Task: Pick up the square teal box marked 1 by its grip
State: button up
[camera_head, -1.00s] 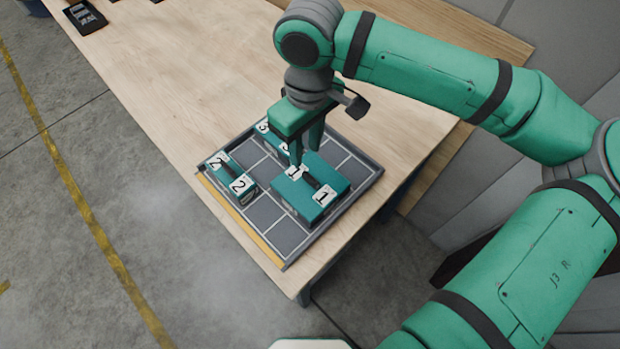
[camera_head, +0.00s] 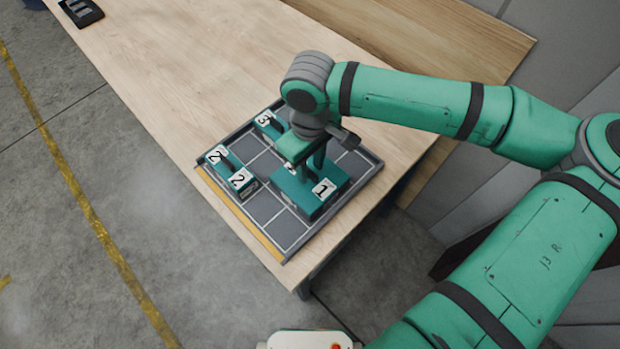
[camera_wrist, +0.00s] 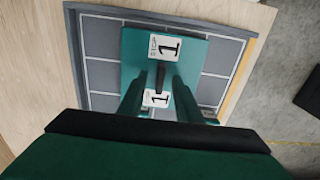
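The square teal box marked 1 (camera_head: 312,204) sits on the gridded grey tray (camera_head: 288,242), near its right side. In the wrist view, the box (camera_wrist: 194,52) carries two white labels with a 1, and a dark grip bar (camera_wrist: 160,76) stands between them. My gripper (camera_head: 308,172) is right above the box, pointing down. In the wrist view, my gripper's two fingers (camera_wrist: 158,90) are apart, one on each side of the grip bar. No contact with the bar is visible. The head view hides most of the grip behind my gripper.
A narrow teal box marked 2 (camera_head: 228,172) lies on the tray's left side. A teal box marked 3 (camera_head: 268,124) is at its far side, partly hidden by my arm. A dark tray of items (camera_head: 80,12) lies at the table's far left. The wooden table (camera_head: 180,70) is otherwise mostly bare.

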jog(key=shift+f, duration=0.35)
jog(key=shift+c, duration=0.3)
grip_shut()
jog(key=shift+w, duration=0.1)
jog(key=shift+d, duration=0.1)
dwell(0.3)
dwell(0.4)
